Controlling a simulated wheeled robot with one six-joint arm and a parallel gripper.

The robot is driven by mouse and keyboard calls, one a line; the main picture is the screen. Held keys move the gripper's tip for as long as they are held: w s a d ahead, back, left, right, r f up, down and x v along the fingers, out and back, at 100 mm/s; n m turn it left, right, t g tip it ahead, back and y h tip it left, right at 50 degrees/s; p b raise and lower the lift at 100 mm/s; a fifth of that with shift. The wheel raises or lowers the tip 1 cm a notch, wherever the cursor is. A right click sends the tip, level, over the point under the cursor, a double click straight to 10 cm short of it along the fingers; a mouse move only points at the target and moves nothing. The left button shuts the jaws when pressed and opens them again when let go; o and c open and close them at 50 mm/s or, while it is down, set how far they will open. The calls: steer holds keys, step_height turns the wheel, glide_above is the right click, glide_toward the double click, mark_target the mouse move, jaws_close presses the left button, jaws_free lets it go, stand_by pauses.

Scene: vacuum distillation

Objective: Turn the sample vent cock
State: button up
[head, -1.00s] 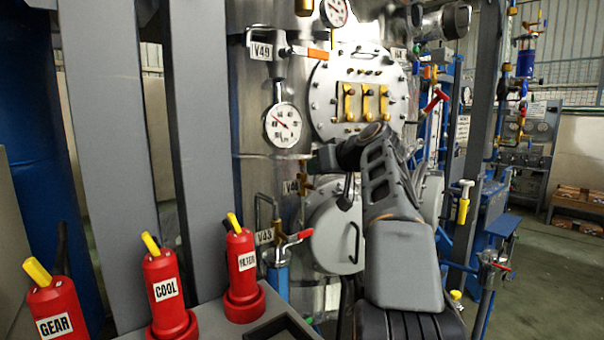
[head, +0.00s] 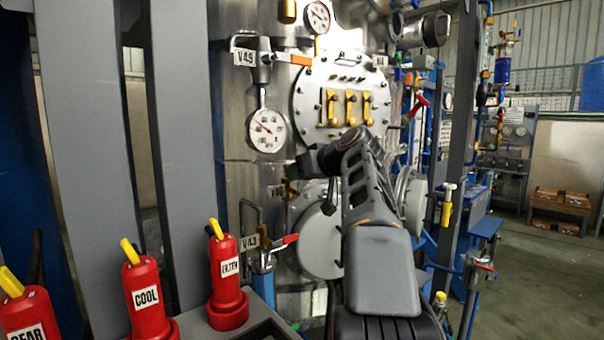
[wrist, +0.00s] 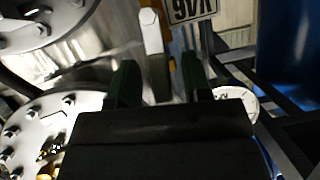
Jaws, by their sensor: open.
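A small brass valve (head: 288,190) with a partly hidden tag (head: 276,191) sits on the steel vessel between the round gauge and the V43 valve. No label shows which valve is the sample vent cock. My gripper (head: 293,172) is at this brass valve in the head view, mostly seen from behind. In the wrist view my gripper (wrist: 160,82) is open, with one dark green finger on each side. A pale lever (wrist: 152,32) and some brass show between and beyond the fingers, beside an upside-down tag (wrist: 193,8). I cannot tell whether the fingers touch the lever.
The V49 valve (head: 262,58) and a round gauge (head: 267,130) are above my gripper. The red-handled V43 valve (head: 268,245) is below. A bolted flange (head: 312,105) is up and right. Red bottles (head: 230,275) stand at the lower left.

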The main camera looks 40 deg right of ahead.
steer(key=v, duration=1.3)
steer(key=shift+s+r, duration=0.2)
steer(key=shift+s, duration=0.15)
steer(key=shift+d, duration=0.15)
